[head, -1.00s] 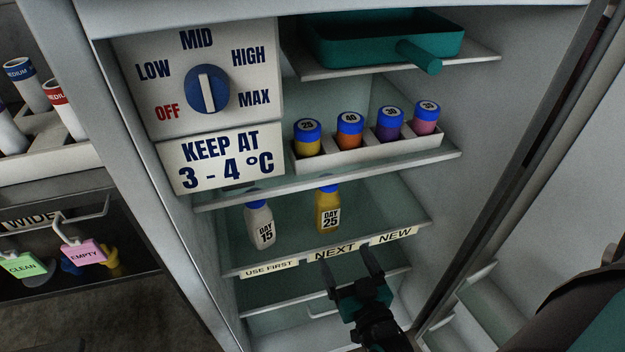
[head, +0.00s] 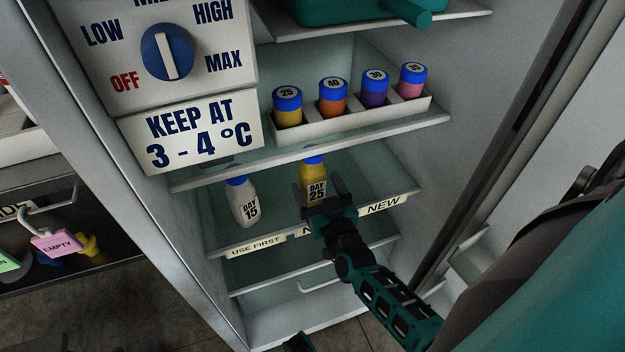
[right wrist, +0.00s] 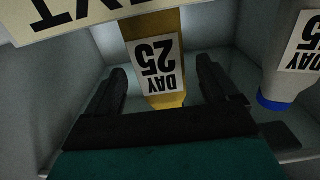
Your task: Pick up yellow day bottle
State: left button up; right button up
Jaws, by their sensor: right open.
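The yellow bottle (head: 314,172) has a blue cap and a "DAY 25" label and stands upright on the refrigerator's label-edged shelf (head: 272,222). My right gripper (head: 320,190) is open in front of it and partly hides its lower part. In the right wrist view, which is upside down, the yellow bottle (right wrist: 157,27) shows between the two fingers of the gripper (right wrist: 160,72), with a gap on each side. I cannot tell how far the fingers reach around it.
A white "DAY 15" bottle (head: 243,203) stands to the left on the same shelf; it also shows in the right wrist view (right wrist: 290,55). A rack (head: 350,122) of small capped bottles sits on the shelf above. The cabinet's side walls bound the space.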

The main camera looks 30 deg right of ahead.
aim_at(317, 187)
jog(key=shift+b+x, duration=0.3)
jog(key=shift+x, duration=1.3)
jog(key=shift+a, duration=0.1)
jog(key=shift+c, duration=0.3)
jog(key=c, duration=1.2)
